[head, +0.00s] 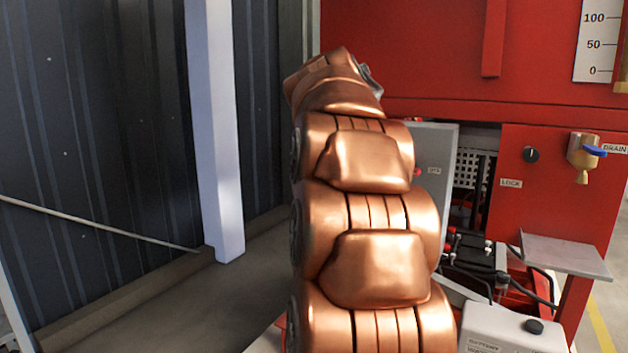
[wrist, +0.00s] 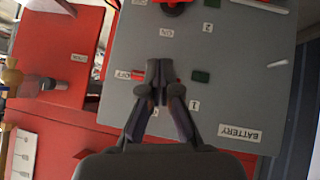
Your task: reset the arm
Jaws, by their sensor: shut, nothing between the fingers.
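My gripper (wrist: 160,72) shows in the wrist view with its fingertips together and nothing between them. It is in front of a grey panel (wrist: 230,60) labelled BATTERY, with ON and OFF labels and the numbers 1 and 2. I cannot tell whether the fingertips touch the panel. A red part (wrist: 172,8) of the panel sits at the top edge of the wrist view. In the head view my copper-coloured arm rises through the middle and hides my gripper and much of the grey panel (head: 436,150).
The red pump housing (head: 430,60) stands behind and to the right. A drain valve (head: 584,152) with a blue handle, a grey shelf (head: 565,254) and a white container (head: 510,330) are at right. A white post (head: 213,130) stands at left, with bare floor (head: 185,300) near it.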

